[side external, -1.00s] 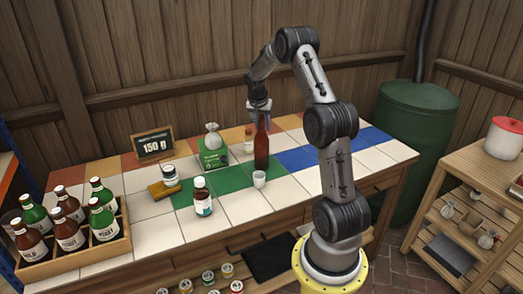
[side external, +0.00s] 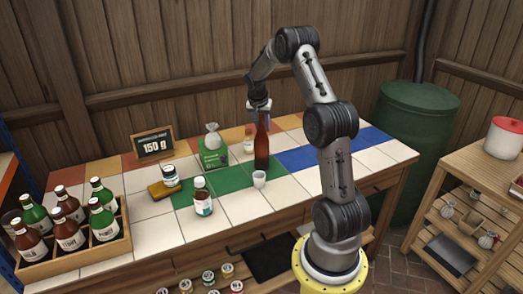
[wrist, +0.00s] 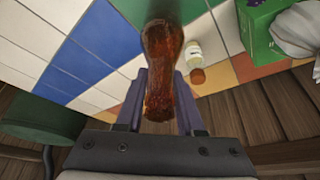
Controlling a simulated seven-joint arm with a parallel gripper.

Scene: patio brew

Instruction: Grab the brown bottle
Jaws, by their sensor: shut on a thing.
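The brown bottle (side external: 262,145) stands upright on the tiled table, on the green tiles near the blue ones. It also shows in the wrist view (wrist: 163,60), with its neck between my two fingers. My gripper (side external: 260,115) is at the bottle's neck, shut on it. In the wrist view the fingers of my gripper (wrist: 160,100) lie on both sides of the neck. The side external view shows the fingers only small and partly hidden by the bottle.
A small jar with an orange cap (wrist: 193,58) and a green box (side external: 213,157) stand close by. A white-labelled bottle (side external: 202,197) and a wooden crate of bottles (side external: 122,247) are further left.

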